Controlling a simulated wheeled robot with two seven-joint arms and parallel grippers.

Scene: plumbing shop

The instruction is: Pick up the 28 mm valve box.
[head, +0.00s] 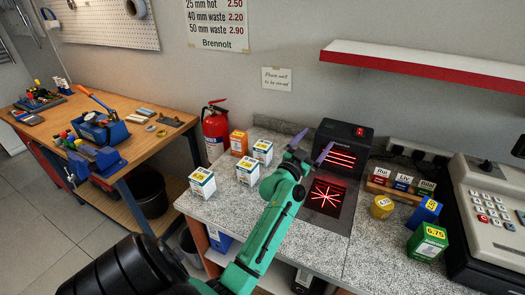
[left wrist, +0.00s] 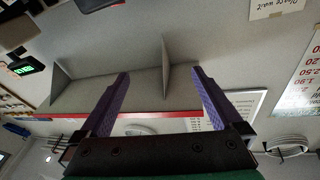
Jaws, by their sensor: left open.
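Three white boxes with yellow labels stand on the speckled counter: a back one (head: 262,152), a middle one (head: 248,173) and a front left one (head: 202,182). An orange box (head: 238,143) stands behind them. The labels are too small to read, so I cannot tell which is the 28 mm valve box. My left gripper (head: 311,145) is open and empty, right of the white boxes and in front of the black scanner. Its purple fingers (left wrist: 160,74) are spread with nothing between them in the left wrist view. My right gripper is not in view.
The black scanner (head: 345,136) with red beams stands behind my gripper. To its right are a yellow tin (head: 381,207), a blue box (head: 425,210), a green box (head: 427,243) and a cash register (head: 490,205). A red-edged shelf (head: 420,66) overhangs the counter. A fire extinguisher (head: 214,133) stands left.

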